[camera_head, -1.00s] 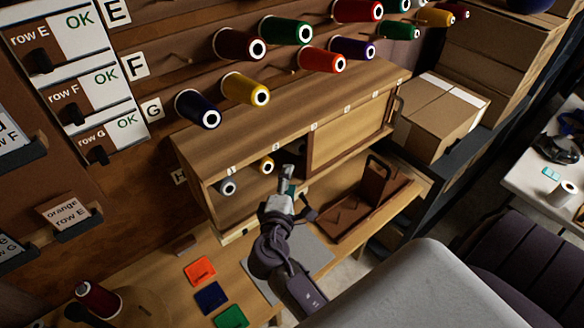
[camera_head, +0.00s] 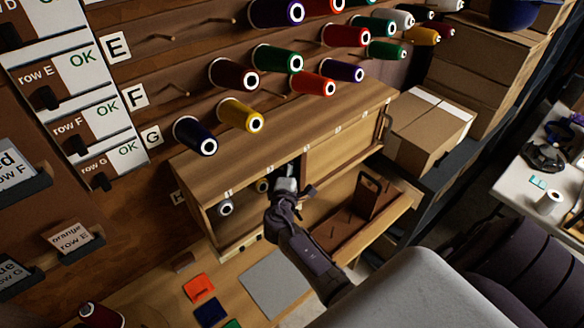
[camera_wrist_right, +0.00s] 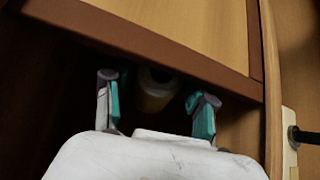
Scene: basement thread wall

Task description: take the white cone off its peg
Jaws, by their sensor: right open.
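My right gripper (camera_head: 286,180) reaches into the open left part of the wooden cabinet. In the right wrist view its two teal-padded fingers (camera_wrist_right: 158,108) are spread apart, with nothing between the pads held. A pale, cream-looking cone (camera_wrist_right: 155,90) sits in shadow just beyond and between the fingers; its exact colour is hard to tell. In the head view a greyish-white cone (camera_head: 225,208) is in the cabinet to the left, and a yellowish cone (camera_head: 262,185) sits close beside the gripper. A white cone (camera_head: 404,19) also hangs on the upper wall. My left gripper is not in view.
The cabinet's top edge and its sliding panel (camera_head: 345,150) border the opening. Coloured cones hang on the wall above. Orange, blue and green squares and a grey mat (camera_head: 275,284) lie on the bench.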

